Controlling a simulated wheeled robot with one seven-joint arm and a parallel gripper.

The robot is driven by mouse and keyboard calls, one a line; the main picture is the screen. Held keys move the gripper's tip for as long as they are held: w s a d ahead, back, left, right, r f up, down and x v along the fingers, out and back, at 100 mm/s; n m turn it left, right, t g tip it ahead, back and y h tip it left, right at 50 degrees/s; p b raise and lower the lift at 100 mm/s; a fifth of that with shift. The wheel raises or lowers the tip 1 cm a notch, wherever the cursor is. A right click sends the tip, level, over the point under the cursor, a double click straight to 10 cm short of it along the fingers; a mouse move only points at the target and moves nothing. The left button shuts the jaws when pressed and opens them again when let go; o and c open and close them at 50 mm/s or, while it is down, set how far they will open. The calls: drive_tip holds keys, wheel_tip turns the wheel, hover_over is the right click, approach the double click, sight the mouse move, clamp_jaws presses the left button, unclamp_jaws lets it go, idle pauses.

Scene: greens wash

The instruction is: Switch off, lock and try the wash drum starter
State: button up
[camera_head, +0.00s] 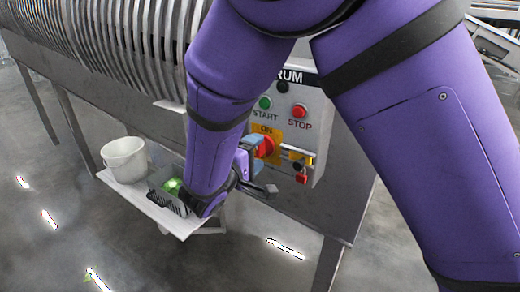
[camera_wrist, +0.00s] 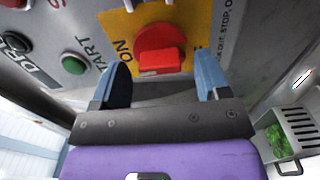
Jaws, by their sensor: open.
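The drum starter panel (camera_head: 318,125) hangs on the drum's grey side. Its red rotary switch (camera_head: 266,146) sits on a yellow plate with ON printed above it. My gripper (camera_head: 256,153) is at the switch, its two blue fingers apart. In the wrist view the red switch (camera_wrist: 160,45) shows between and just beyond the open fingers (camera_wrist: 161,65), and I see no clear contact. A red padlock (camera_head: 301,178) hangs low on the panel's right, below a yellow piece (camera_head: 300,157). Whether the padlock is shut is too small to tell.
A green START button (camera_head: 265,102) and a red STOP button (camera_head: 299,111) sit above the switch. A white shelf (camera_head: 150,208) below left holds a white bucket (camera_head: 125,160) and a grey basket (camera_wrist: 301,124) with greens. My arm covers part of the panel's left.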

drive_tip(key=shift+x, duration=1.1)
drive_tip(key=c, duration=0.6)
drive_tip(key=shift+o, duration=0.2)
